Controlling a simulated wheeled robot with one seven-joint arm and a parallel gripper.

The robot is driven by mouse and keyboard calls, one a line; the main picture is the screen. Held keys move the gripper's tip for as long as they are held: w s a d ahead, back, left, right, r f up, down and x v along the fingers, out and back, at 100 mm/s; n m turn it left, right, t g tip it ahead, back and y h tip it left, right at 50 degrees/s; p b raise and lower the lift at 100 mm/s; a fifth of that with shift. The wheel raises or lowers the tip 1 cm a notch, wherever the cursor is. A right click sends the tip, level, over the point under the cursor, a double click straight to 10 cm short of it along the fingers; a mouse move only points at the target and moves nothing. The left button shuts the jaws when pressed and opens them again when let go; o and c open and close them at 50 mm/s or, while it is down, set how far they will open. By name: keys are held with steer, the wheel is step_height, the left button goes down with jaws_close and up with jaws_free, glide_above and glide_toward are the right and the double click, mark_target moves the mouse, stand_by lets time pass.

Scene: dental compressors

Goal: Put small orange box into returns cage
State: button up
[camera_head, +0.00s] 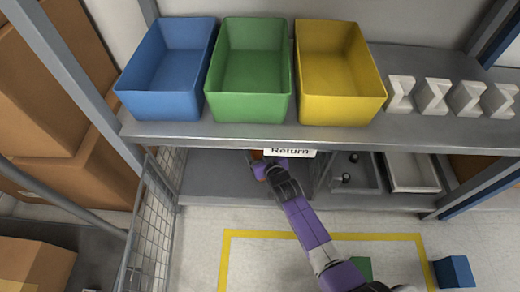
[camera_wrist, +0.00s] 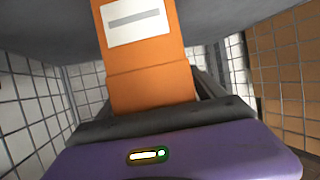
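The small orange box (camera_wrist: 150,85), with a white label, stands out from my gripper (camera_wrist: 155,110) in the wrist view. The gripper appears shut on it, though the fingertips are mostly hidden behind the box. In the head view only a bit of the orange box (camera_head: 259,170) shows at the end of my gripper (camera_head: 264,170), under the shelf. The returns cage (camera_head: 150,222) has wire mesh sides, below a sign reading "Return" (camera_head: 290,152). Mesh walls (camera_wrist: 28,95) stand on both sides of the box in the wrist view. Whether the box touches the cage floor cannot be told.
Blue (camera_head: 160,103), green (camera_head: 248,107) and yellow (camera_head: 342,108) bins stand on the shelf (camera_head: 230,132) above my arm, beside several white zigzag pieces (camera_head: 435,97). Trays (camera_head: 412,175) lie right of the cage. A blue box (camera_head: 454,271) is on the floor.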

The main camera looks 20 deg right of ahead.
steer(key=shift+r, duration=0.15)
steer(key=p+v, duration=0.3)
steer(key=v, duration=0.9)
steer(key=shift+p, duration=0.35)
steer(key=shift+s, duration=0.1)
